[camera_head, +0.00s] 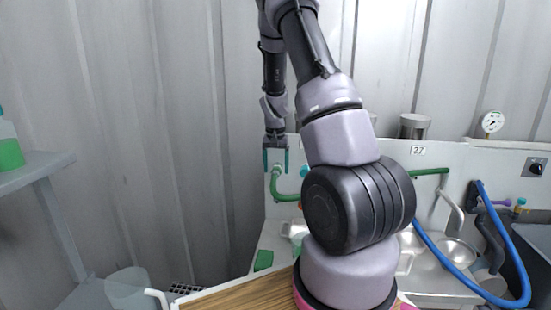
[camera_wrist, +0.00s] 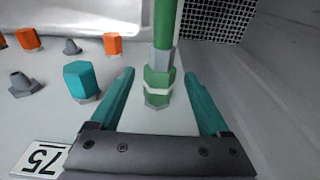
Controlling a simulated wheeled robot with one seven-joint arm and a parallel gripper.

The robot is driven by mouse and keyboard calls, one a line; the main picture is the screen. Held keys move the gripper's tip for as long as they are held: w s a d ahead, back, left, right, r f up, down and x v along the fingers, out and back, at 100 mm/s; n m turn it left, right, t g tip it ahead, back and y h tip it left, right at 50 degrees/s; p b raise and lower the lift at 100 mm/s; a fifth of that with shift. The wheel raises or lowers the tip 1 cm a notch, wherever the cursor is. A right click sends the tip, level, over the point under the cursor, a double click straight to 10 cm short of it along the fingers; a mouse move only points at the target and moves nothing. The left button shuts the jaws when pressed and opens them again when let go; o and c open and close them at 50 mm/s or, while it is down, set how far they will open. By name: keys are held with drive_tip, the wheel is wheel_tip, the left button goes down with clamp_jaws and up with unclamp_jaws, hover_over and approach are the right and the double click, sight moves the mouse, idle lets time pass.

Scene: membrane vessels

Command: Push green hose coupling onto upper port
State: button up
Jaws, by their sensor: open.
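The green hose coupling (camera_wrist: 158,77) is in the middle of the wrist view, with a pale ring around it and the green hose (camera_wrist: 165,22) running up from it. In the head view my gripper (camera_head: 276,161) is at the white panel, beside the green hose (camera_head: 284,197), which bends to the right. I cannot tell which port is the upper one.
A teal cap (camera_wrist: 80,80) stands left of the fingers. In the head view, a blue hose (camera_head: 452,270) and metal basins (camera_head: 455,252) are on the right.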

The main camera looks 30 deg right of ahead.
drive_tip(key=shift+f, duration=0.25)
clamp_jaws()
drive_tip(key=shift+s, duration=0.1)
drive_tip(key=shift+s+a, duration=0.75)
drive_tip(key=shift+s, duration=0.35)
drive_tip(key=shift+s+a, duration=0.75)
drive_tip(key=shift+s, duration=0.35)
drive_tip(key=shift+d, duration=0.1)
